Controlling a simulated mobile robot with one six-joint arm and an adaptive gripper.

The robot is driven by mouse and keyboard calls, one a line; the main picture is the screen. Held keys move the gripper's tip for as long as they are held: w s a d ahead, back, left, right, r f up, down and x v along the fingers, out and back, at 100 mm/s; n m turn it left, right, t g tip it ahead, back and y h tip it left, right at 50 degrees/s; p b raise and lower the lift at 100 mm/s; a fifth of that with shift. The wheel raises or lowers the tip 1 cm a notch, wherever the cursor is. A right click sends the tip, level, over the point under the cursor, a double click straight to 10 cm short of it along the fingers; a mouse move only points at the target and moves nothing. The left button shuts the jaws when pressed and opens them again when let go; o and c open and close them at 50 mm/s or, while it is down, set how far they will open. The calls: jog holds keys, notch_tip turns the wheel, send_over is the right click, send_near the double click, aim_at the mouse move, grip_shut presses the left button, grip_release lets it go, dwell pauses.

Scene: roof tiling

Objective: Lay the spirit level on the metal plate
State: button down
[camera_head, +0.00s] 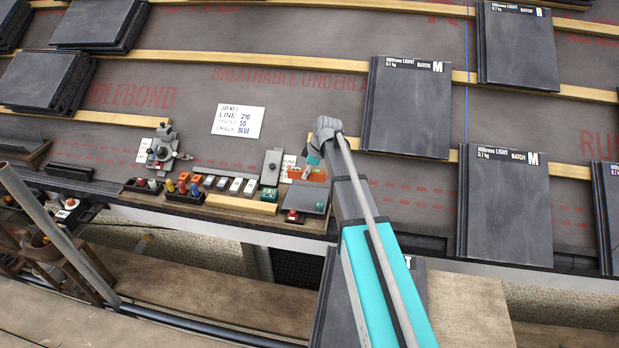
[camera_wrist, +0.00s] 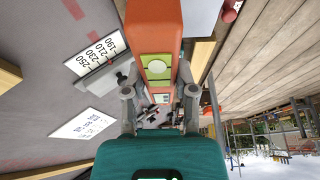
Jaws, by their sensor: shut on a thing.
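The spirit level is an orange bar with a yellow-green vial (camera_wrist: 158,68). In the wrist view it stretches away from my gripper (camera_wrist: 159,95), whose two fingers are shut on it. In the head view my gripper (camera_head: 311,163) is at the right end of the row of tools, with the orange level (camera_head: 318,175) partly hidden beside it. A flat grey plate (camera_head: 308,198) lies just below it in the picture and looks like the metal plate. I cannot tell whether the level touches anything.
A grey piece with a dark knob (camera_head: 272,168) stands beside a numbered card (camera_wrist: 93,58). Left of it are small coloured blocks (camera_head: 208,181), a dark bin (camera_head: 185,193) and a wooden strip (camera_head: 241,204). A white note (camera_head: 239,121) lies on the underlay. Stacked tiles (camera_head: 407,106) lie to the right.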

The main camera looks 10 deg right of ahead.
aim_at(304, 194)
jog(key=shift+f, duration=0.3)
dwell(0.4)
jog(key=shift+f+b, duration=3.15)
jog(key=shift+b, duration=0.15)
jog(key=shift+f, duration=0.2)
jog(key=shift+c, duration=1.7)
grip_release()
jog(key=shift+r, duration=0.15)
jog(key=shift+w+a+r+p, duration=0.1)
jog(key=shift+r+p, duration=1.6)
jog(key=shift+w+r+p, duration=0.1)
jog(key=shift+r+p, duration=1.55)
jog(key=shift+r, duration=0.05)
